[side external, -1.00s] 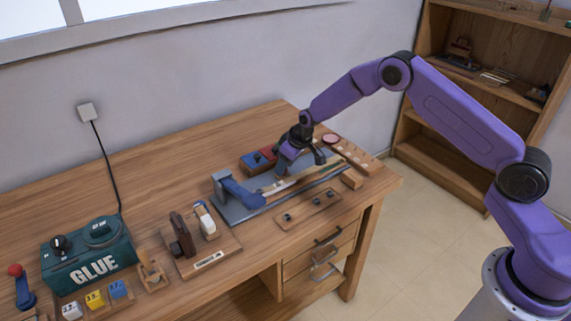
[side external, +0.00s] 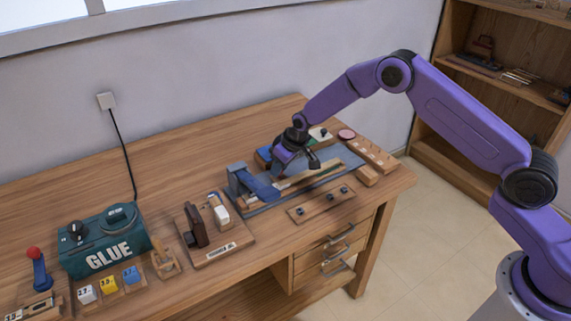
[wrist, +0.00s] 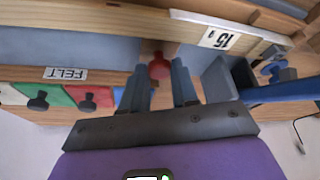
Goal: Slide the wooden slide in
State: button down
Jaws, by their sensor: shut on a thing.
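My gripper (side external: 293,172) is low over the blue-grey fixture (side external: 333,181) on the bench. In the wrist view its two fingers (wrist: 157,85) stand on either side of a red knob (wrist: 159,66). The knob is on a short brown wooden piece, which looks like the wooden slide (wrist: 148,47); the fingers are closed on the knob. A long wooden bar (wrist: 90,17) with a "15" label runs across the fixture beside it. A blue clamp part (side external: 258,186) stands at the fixture's left end. In the side view my gripper hides the knob.
A FELT holder (wrist: 64,74) with coloured, black-knobbed pieces lies close behind my gripper. A wooden strip with dark knobs (side external: 321,206) lies in front. Hand tools (side external: 205,232) and a GLUE box (side external: 103,241) stand left.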

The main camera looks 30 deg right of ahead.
jog(key=shift+a, duration=0.35)
jog(key=c, duration=0.8)
grip_release()
jog(key=shift+c, duration=0.2)
jog(key=shift+d, duration=0.1)
jog(key=shift+s+d+r, duration=0.1)
jog(key=shift+s+r, duration=0.05)
jog(key=shift+r, duration=0.4)
jog(key=v, duration=1.6)
jog(key=shift+s, duration=0.2)
